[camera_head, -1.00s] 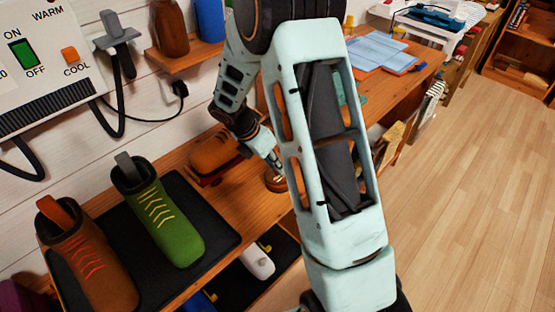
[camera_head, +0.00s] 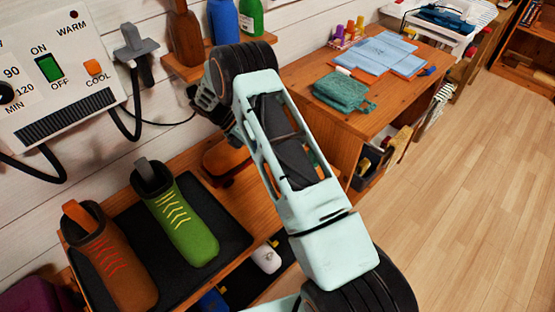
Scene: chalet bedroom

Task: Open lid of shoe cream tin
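The shoe cream tin does not show; my arm covers part of the bench where a small round brown tin-like thing showed earlier.
A brown shoe (camera_head: 112,268) and a green shoe (camera_head: 178,220) stand on a dark mat (camera_head: 235,238) at left. A control box (camera_head: 62,75) is on the wall. Bottles stand on a shelf (camera_head: 180,70). A desk (camera_head: 312,72) holds blue cloths (camera_head: 385,52) and a folded teal cloth (camera_head: 345,92). Floor at right is clear.

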